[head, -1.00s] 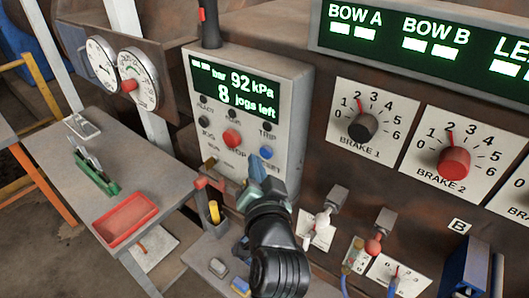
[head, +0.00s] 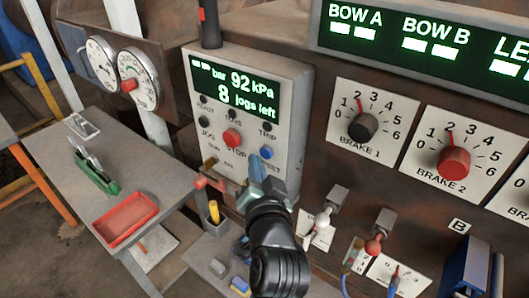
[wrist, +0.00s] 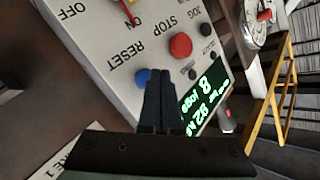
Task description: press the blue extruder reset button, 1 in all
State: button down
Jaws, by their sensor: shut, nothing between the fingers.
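The blue reset button (head: 266,152) sits at the lower right of the grey control panel (head: 296,120), under the green display. It also shows in the wrist view (wrist: 142,76), where the panel appears upside down and the word RESET is beside it. My gripper (head: 256,160) is shut and empty, just below the blue button in the head view. In the wrist view its fingertips (wrist: 160,72) appear just beside the button. I cannot tell whether they touch the panel.
A red stop button (head: 231,137) and black buttons share the panel. Right of it are brake dials (head: 362,127) and valves (head: 376,245). A grey table (head: 75,180) with a red tray (head: 124,218) stands at left.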

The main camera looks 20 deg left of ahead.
jog(key=shift+w, duration=0.15)
jog(key=shift+w+d, duration=0.15)
jog(key=shift+w, duration=0.1)
jog(key=shift+w+d, duration=0.15)
jog(key=shift+w, duration=0.25)
dwell(0.6)
dwell(0.4)
jog(key=shift+s+a, duration=0.25)
jog(key=shift+s, duration=0.55)
jog(key=s, duration=0.1)
jog(key=s+a+p, duration=0.1)
jog(key=s, duration=0.1)
jog(key=s+p, duration=0.1)
jog(key=shift+s+a, duration=0.35)
jog(key=shift+a, duration=0.05)
dwell(0.4)
